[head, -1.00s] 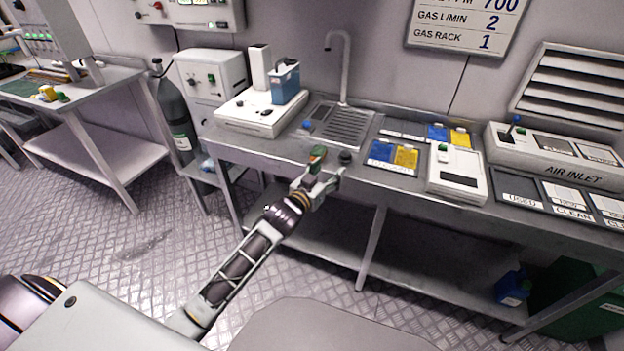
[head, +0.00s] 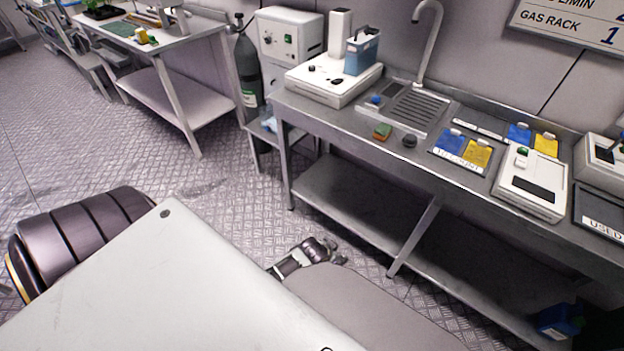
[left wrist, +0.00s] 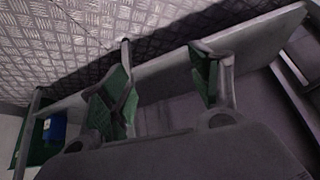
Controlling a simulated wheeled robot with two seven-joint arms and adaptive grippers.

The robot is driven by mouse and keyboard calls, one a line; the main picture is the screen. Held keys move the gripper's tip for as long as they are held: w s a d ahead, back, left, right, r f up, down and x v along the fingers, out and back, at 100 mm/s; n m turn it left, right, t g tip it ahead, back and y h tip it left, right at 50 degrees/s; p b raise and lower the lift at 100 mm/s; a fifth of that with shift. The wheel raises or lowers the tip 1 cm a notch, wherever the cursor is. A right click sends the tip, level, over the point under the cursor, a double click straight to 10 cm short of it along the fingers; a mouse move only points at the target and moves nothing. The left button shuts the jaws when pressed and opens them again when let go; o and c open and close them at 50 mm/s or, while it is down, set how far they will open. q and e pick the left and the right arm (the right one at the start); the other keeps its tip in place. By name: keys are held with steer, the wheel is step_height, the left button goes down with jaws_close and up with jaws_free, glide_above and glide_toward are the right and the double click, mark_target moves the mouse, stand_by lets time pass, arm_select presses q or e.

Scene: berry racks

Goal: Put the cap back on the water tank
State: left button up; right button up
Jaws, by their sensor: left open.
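A blue tank (head: 362,55) stands upright on the white appliance (head: 335,82) at the back of the steel counter. A small dark round piece (head: 409,140), which may be the cap, lies on the counter near its front edge. A small blue round piece (head: 376,100) sits by the sink's left side; I cannot tell which of these is the cap. My left gripper (head: 333,252) is low, below the counter top and in front of its lower shelf. In the left wrist view its green-padded fingers (left wrist: 165,85) are apart with nothing between them. My right gripper is out of view.
A green and brown sponge (head: 382,131) lies beside the dark round piece. The sink (head: 412,108) with its tall tap, blue and yellow cards (head: 478,152) and a white device (head: 531,184) line the counter (head: 340,118). A blue container (left wrist: 55,128) stands low down.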

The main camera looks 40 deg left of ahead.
arm_select(q)
steer(key=s+f+g, duration=0.4)
steer(key=s+f, duration=0.4)
steer(key=s, duration=0.5)
steer(key=shift+s+d+f, duration=0.25)
steer(key=shift+s+f, duration=0.05)
steer(key=shift+s, duration=0.1)
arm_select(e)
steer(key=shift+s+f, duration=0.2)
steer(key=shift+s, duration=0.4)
arm_select(q)
steer(key=shift+c, duration=0.5)
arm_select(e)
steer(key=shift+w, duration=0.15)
